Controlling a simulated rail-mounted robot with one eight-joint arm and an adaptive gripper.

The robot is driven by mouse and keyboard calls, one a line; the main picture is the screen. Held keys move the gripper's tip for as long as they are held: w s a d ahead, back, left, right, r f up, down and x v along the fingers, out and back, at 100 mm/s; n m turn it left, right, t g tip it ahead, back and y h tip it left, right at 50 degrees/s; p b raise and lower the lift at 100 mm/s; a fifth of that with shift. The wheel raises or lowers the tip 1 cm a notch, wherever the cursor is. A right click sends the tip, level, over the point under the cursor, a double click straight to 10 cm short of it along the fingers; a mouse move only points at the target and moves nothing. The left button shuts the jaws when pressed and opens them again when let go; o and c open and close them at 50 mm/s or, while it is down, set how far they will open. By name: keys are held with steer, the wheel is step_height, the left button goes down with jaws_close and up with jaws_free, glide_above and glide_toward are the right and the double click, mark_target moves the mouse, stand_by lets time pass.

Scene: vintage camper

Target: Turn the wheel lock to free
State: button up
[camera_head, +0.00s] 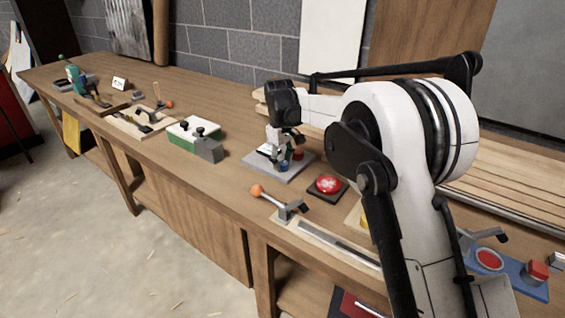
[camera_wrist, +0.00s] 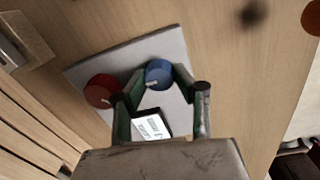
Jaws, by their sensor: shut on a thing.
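A grey plate (camera_head: 262,168) on the workbench carries a blue knob (camera_head: 284,166) and a red knob (camera_head: 298,155). In the wrist view the blue knob (camera_wrist: 159,71) sits between the fingertips of my gripper (camera_wrist: 161,80), which is shut on it. The red knob (camera_wrist: 100,90) is beside it, to the left, outside the fingers. Each knob has a pale pointer line. A white label with dark print (camera_wrist: 151,125) lies on the plate, partly hidden by the gripper; I cannot read it. No wheel lock name is legible, so I cannot tell which knob it means.
A red push button (camera_head: 328,185) and an orange-tipped lever (camera_head: 275,200) stand in front of the plate. A green and white box (camera_head: 192,132) is to the left. Wooden boards (camera_head: 510,190) lie behind my arm. A blue base with red buttons (camera_head: 510,270) is at the right.

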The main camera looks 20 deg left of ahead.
mark_target(281, 164)
steer(key=o, duration=1.1)
steer(key=shift+o, duration=0.2)
steer(key=shift+r, duration=0.15)
step_height(281, 164, up, 12)
steer(key=shift+s, duration=0.3)
steer(key=shift+a, duration=0.1)
